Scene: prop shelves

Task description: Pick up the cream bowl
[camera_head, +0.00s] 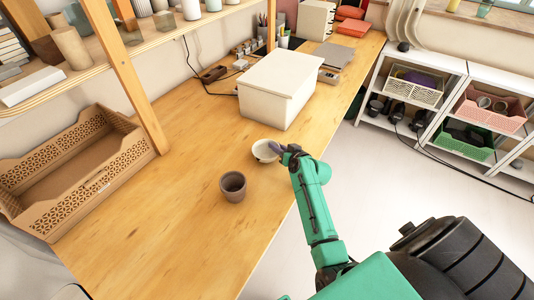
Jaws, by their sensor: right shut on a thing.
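The cream bowl (262,152) sits at the wooden table's right side, in front of the white lidded box. My right gripper (279,150) reaches in from the right and is shut on the bowl's right rim. The fingertips are small in this view and partly cover that side of the bowl. I cannot tell whether the bowl is lifted off the table. My left gripper is not in view.
A brown cup (233,186) stands on the table just nearer than the bowl. A white lidded box (279,87) stands behind it. A tan perforated crate (72,207) is at the left by a wooden post (128,75). The front tabletop is clear.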

